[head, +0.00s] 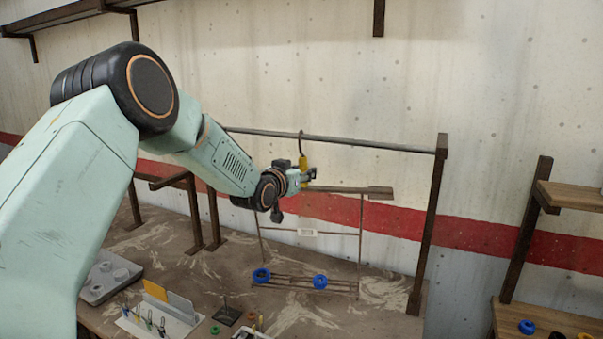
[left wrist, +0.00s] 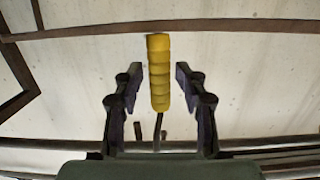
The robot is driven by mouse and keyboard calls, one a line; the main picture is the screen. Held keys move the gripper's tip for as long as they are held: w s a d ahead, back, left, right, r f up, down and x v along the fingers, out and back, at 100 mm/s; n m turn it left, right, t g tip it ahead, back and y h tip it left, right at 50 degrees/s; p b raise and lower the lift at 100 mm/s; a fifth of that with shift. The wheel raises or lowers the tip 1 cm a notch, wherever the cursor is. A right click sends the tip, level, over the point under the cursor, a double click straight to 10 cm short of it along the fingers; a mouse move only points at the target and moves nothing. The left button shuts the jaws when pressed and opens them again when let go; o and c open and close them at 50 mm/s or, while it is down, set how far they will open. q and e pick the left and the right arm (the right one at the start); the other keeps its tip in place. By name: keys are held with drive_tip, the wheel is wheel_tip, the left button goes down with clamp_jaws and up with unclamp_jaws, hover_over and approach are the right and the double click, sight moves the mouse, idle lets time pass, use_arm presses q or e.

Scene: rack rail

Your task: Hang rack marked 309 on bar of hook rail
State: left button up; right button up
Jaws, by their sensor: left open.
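The rack (head: 346,190) has a wooden top bar, thin side rods, a small pale tag (head: 307,232) too small to read, and a lower shelf with blue rings (head: 320,282). Its dark hook (head: 301,143) reaches up over the bar (head: 370,145) of the hook rail, and the rack hangs below, roughly level. I cannot tell how firmly the hook sits. My left gripper (head: 307,176) is at the yellow grip (head: 303,162) under the hook. In the left wrist view the yellow grip (left wrist: 159,70) stands between the open fingers, with gaps both sides. My right gripper is out of view.
The rail's right post (head: 428,225) stands on the table (head: 290,320). A grey tray (head: 108,278), a white holder (head: 160,318) with tools and a dark small stand (head: 227,314) are at the front left. A wooden shelf unit (head: 570,195) stands at right.

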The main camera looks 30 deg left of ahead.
use_arm(q)
drive_tip(key=shift+f, duration=0.3)
drive_tip(key=s+r, duration=0.2)
drive_tip(key=s, duration=1)
drive_tip(key=s+d+f+g+h, duration=0.1)
drive_tip(key=s+d+f+g, duration=0.25)
drive_tip(key=s+f, duration=0.45)
drive_tip(key=s+d+f+g, duration=0.3)
drive_tip(key=d+f, duration=0.2)
drive_tip(key=f, duration=0.7)
drive_tip(key=s+d+f+g+h, duration=0.1)
drive_tip(key=s+d+f+g, duration=0.2)
drive_tip(key=s+d+f, duration=0.5)
drive_tip(key=s+f+g+y, duration=0.1)
drive_tip(key=s+f+g, duration=0.45)
drive_tip(key=s, duration=0.75)
drive_tip(key=s+f+g, duration=0.2)
drive_tip(key=s+f, duration=0.6)
drive_tip(key=s, duration=0.5)
drive_tip(key=f+b, duration=0.6)
drive_tip(key=w+f+b, duration=0.1)
drive_tip(key=f+b, duration=1.2)
drive_tip(key=b, duration=0.1)
drive_tip(key=shift+w+f, duration=0.2)
drive_tip(key=shift+f, duration=0.15)
